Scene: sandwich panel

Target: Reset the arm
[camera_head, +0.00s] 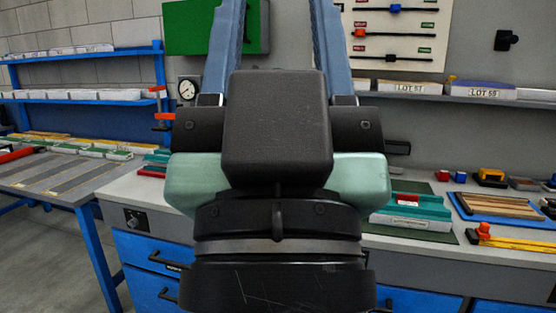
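My gripper (277,40) fills the middle of the view, pointing away from me and upward over the bench. Its two blue fingers stand well apart, with the wall showing between them and nothing held in the part I see. The fingertips run past the top edge and are hidden. A black block, a pale green body and a black wrist of my arm sit below the fingers and cover the middle of the bench.
A grey workbench (119,190) with blue drawers (139,252) spans behind my arm. On its right are a blue tray (466,215) of wooden strips, a teal holder (424,209) and small blocks. Lot-labelled boxes (409,87) line a shelf. A blue-legged table (50,177) stands left; floor shows at lower left.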

